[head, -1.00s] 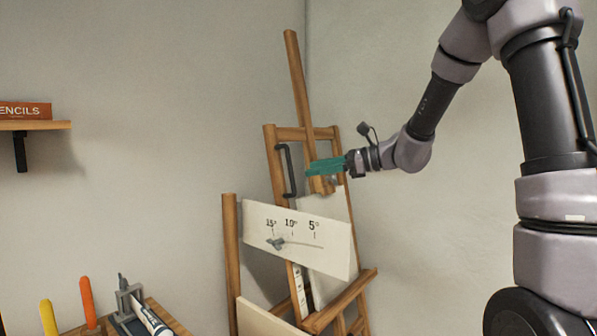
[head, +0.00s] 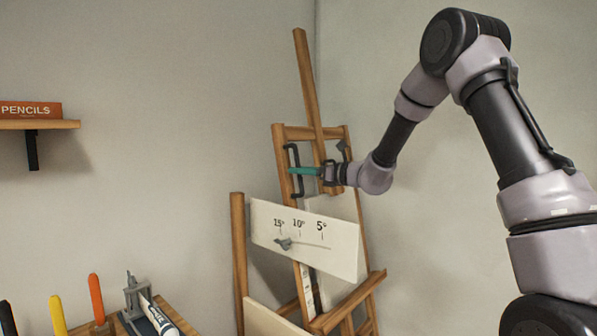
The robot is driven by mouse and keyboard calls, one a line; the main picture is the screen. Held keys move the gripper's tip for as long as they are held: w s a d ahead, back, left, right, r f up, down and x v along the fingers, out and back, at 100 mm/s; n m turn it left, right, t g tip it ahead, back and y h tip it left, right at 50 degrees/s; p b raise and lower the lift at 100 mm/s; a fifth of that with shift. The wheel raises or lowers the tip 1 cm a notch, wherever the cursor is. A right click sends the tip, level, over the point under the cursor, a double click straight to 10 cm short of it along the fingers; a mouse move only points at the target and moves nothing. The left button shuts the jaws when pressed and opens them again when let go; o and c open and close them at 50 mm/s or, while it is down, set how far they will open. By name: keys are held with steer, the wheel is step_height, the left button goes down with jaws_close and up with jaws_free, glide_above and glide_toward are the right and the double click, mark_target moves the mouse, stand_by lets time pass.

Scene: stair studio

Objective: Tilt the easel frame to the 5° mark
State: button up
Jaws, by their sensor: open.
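The wooden easel frame (head: 281,163) leans in the corner, with a dark upright handle (head: 297,188) on its left side. A white scale board (head: 340,250) in front carries 15°, 10° and 5° marks. A grey pointer (head: 284,243) on it sits near the 15° mark, left of the 5° mark (head: 321,226). My gripper (head: 292,171), with teal fingers, is open and level at the handle's mid-height. Its fingertips overlap the handle in the picture; I cannot tell whether they touch it or straddle it.
A wooden post (head: 238,255) stands left of the scale board. A small table (head: 183,324) at lower left holds a grey clamp-like stand and coloured-handled tools. A shelf (head: 60,124) with a pencils box (head: 30,109) is on the left wall. Space between shelf and easel is clear.

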steer(key=shift+w+a, duration=0.2)
steer(key=shift+a, duration=0.3)
jaws_close()
steer(key=shift+d, duration=0.1)
stand_by(1.1)
